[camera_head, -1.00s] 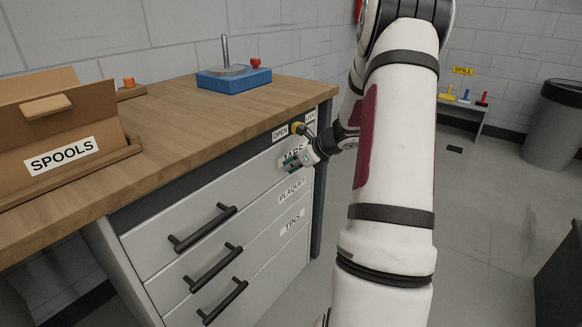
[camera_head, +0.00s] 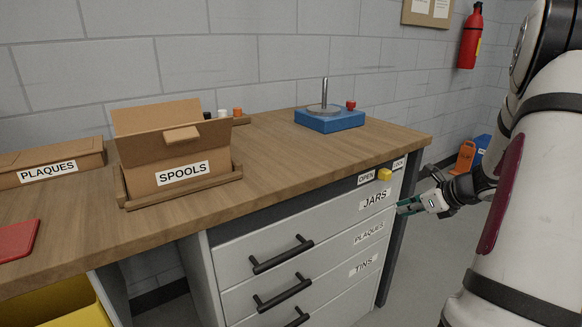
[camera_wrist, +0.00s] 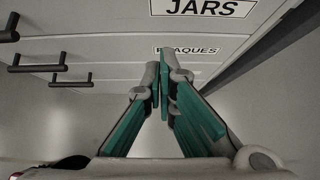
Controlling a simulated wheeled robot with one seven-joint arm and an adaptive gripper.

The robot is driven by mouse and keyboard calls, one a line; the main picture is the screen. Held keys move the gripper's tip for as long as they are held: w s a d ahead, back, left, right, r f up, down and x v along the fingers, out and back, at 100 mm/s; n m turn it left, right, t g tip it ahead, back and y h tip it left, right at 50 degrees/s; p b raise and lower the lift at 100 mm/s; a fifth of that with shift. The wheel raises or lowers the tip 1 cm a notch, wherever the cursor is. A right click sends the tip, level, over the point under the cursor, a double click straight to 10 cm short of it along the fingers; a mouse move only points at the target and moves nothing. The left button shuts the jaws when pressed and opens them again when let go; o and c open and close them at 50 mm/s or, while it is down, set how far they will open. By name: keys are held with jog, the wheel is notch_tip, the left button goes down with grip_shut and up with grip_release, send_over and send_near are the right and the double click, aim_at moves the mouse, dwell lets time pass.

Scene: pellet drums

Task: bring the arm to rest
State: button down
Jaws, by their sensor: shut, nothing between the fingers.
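My gripper (camera_head: 402,208) is at the right of the head view, in front of the drawer cabinet's right side, near the JARS label (camera_head: 375,198). In the wrist view its teal-padded fingers (camera_wrist: 160,88) are together with nothing between them. The PLAQUES label (camera_wrist: 187,51) lies just beyond the fingertips there. Whether the fingertips touch the drawer front cannot be told. My white arm fills the right edge of the head view.
The drawer cabinet has black handles (camera_head: 282,255) sticking out, and its drawers look shut. A yellow knob (camera_head: 384,174) sits beside the OPEN label. On the bench are a SPOOLS box (camera_head: 150,150), a PLAQUES box (camera_head: 88,158) and a blue device (camera_head: 330,121).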

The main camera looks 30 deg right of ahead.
jog(key=w+a+r+n+g+y, duration=0.15)
jog(key=a+r+n, duration=0.25)
jog(key=a, duration=0.5)
jog(key=w+a+r+n+y, duration=0.1)
jog(key=w+a+r+n, duration=0.1)
jog(key=a+r+n, duration=0.45)
jog(key=s+a+r+n+g+y, duration=0.1)
jog(key=s+a+n+g, duration=0.15)
jog(key=a, duration=0.55)
jog(key=s+a+r+n+g+y, duration=0.1)
jog(key=s+a+n, duration=0.25)
jog(key=a, duration=0.55)
jog(key=s+a+r+n+g+h, duration=0.1)
jog(key=s+a+n+g+h, duration=0.15)
jog(key=s+a+n, duration=0.6)
jog(key=s+f+n+g+h, duration=0.1)
jog(key=s+n+h, duration=0.2)
jog(key=s+n, duration=0.95)
notch_tip(320, 180, up, 24)
jog(key=s+m+t+p, duration=0.2)
jog(key=t+p, duration=0.1)
jog(key=p, duration=1.9)
jog(key=shift+p, duration=0.3)
